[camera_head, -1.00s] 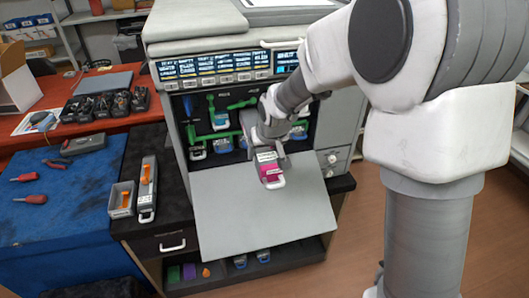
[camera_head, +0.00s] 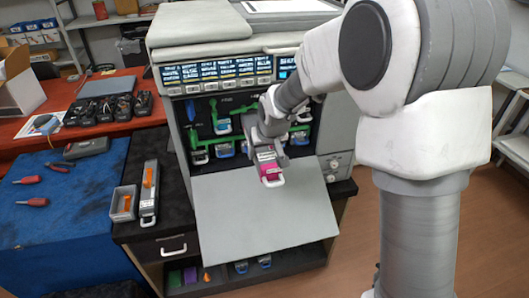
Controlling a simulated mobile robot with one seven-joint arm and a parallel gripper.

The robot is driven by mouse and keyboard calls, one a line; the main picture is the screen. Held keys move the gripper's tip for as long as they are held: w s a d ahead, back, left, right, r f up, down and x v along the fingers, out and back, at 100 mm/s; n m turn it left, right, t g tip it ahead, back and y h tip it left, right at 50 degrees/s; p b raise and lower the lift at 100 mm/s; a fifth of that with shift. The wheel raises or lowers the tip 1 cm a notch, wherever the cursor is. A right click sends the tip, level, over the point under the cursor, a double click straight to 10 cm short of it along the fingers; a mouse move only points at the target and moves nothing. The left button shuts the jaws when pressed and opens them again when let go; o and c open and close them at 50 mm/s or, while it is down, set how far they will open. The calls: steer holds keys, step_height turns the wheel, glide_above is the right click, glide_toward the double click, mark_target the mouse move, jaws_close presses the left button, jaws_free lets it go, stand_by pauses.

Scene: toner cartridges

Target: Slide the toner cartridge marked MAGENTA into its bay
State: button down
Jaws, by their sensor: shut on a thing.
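A magenta toner cartridge (camera_head: 270,170) with a white label on top and a pale handle at its near end hangs in front of the printer's open bays. My gripper (camera_head: 266,150) is shut on it, above the lowered front door (camera_head: 255,215) of the printer. The fingertips are small and partly hidden by the wrist. The bays (camera_head: 225,120) lie behind in the dark opening, with green levers and several blue-marked cartridges. My arm hides part of the opening. The writing on the cartridge label is too small to read.
Small screens (camera_head: 215,72) run above the bays. A long grey cartridge with an orange part (camera_head: 149,195) and a grey bin (camera_head: 123,203) stand on the dark counter at left. A lower shelf (camera_head: 220,279) holds several small items. The lowered door is bare.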

steer(key=shift+w+a+r, duration=0.1)
steer(key=shift+w+a, duration=0.15)
steer(key=shift+w, duration=0.45)
steer(key=shift+w+a+r, duration=0.1)
steer(key=shift+w+a, duration=0.1)
steer(key=shift+w, duration=0.5)
steer(key=shift+w+f, duration=0.1)
steer(key=shift+f, duration=0.1)
jaws_free()
steer(key=shift+s+d+f+b, duration=0.2)
steer(key=shift+s+b, duration=0.25)
steer(key=shift+s, duration=0.2)
steer(key=shift+s+d+r+b, duration=0.1)
steer(key=shift+s+d+b, duration=0.15)
steer(key=shift+s, duration=0.45)
steer(key=shift+s+d+b, duration=0.1)
steer(key=shift+s+b, duration=0.1)
steer(key=shift+s, duration=0.45)
steer(key=shift+r, duration=0.1)
